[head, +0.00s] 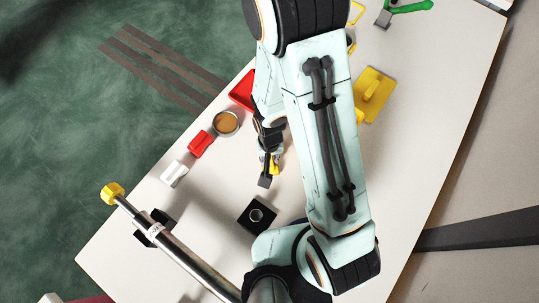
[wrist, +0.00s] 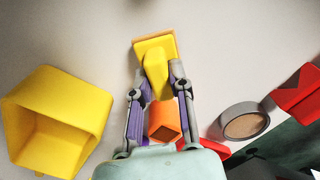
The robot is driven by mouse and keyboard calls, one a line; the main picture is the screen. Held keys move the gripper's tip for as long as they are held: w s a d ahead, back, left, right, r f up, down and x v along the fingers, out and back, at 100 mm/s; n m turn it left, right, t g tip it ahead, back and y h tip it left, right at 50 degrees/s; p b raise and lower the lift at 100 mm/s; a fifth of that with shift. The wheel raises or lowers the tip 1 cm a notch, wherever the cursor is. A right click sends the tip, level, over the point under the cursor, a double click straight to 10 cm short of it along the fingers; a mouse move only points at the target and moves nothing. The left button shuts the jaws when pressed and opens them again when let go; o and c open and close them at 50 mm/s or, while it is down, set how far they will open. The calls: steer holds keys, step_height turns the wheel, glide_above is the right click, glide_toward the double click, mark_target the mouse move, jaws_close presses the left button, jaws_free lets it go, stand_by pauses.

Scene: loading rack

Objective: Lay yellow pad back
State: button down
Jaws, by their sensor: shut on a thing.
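My gripper (wrist: 156,85) is shut on a yellow piece that I take to be the yellow pad (wrist: 155,46). In the wrist view it has a flat plate with an orange-tan edge and a raised grip between the fingertips.
A black block with a round hole (head: 258,216) lies below my gripper. A round tin (head: 227,123), a red block (head: 200,143) and a white block (head: 173,173) stand to the left. The wrist view shows a hollow yellow box (wrist: 55,120) and an orange block (wrist: 165,119) behind the fingertips.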

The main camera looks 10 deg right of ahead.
steer(key=shift+f, duration=0.2)
steer(key=c, duration=1)
jaws_free()
step_height(320, 180, up, 7)
step_height(320, 180, up, 8)
glide_above(278, 171)
steer(key=shift+n+y, duration=0.4)
steer(key=shift+n, duration=0.2)
steer(key=s+r, duration=0.2)
steer(key=s+d+r, duration=0.1)
steer(key=s+r, duration=0.2)
steer(key=s+d+r, duration=0.1)
steer(key=s+r, duration=0.1)
steer(key=s, duration=0.1)
steer(key=shift+s+d+r, duration=0.1)
steer(key=shift+r, duration=0.15)
